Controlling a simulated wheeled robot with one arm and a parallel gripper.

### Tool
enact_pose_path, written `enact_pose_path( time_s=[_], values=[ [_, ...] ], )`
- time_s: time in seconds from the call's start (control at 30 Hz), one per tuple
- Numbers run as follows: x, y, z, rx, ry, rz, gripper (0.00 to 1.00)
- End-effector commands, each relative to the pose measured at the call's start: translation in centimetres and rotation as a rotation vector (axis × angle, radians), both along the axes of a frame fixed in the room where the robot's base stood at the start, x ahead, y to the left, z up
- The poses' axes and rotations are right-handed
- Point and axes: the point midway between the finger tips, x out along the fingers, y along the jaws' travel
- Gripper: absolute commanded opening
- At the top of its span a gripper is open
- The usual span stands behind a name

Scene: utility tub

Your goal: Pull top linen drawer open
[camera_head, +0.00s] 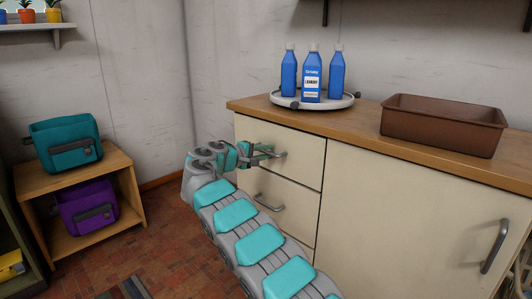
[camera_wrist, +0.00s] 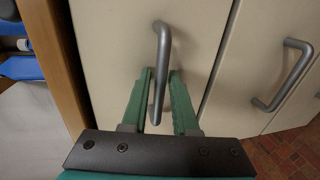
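The top drawer (camera_head: 302,168) is a cream front under the wooden countertop, and it looks closed. Its grey bar handle (camera_head: 281,155) is partly hidden by my gripper (camera_head: 264,152) in the head view. In the wrist view, the top drawer front (camera_wrist: 110,50) fills the middle, and its handle (camera_wrist: 162,45) runs between the two green fingers of my gripper (camera_wrist: 160,73). The fingers are apart, one on each side of the handle, with a visible gap on the right side. Whether the left finger touches the handle is unclear.
A lower drawer with a grey handle (camera_head: 268,203) is below. A cabinet door (camera_head: 415,220) is to the right. The countertop (camera_head: 365,118) holds blue bottles (camera_head: 312,78) on a round tray (camera_head: 345,101) and a brown bin (camera_head: 440,125). A wooden shelf (camera_head: 140,195) with bags stands left.

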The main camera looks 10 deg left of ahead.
Motion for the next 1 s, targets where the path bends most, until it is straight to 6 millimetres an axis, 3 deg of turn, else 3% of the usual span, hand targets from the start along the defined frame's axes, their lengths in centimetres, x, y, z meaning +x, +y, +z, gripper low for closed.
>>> enact_pose_path(
  time_s=[0.2, 0.47, 1.0],
  values=[
    [0.08, 0.0, -0.03, -0.001, 0.0, 0.001, 0.28],
    [0.08, 0.0, -0.06, -0.001, 0.0, 0.001, 0.0],
    [0.07, 0.01, -0.12, -0.001, 0.001, 0.001, 0.0]
  ],
)
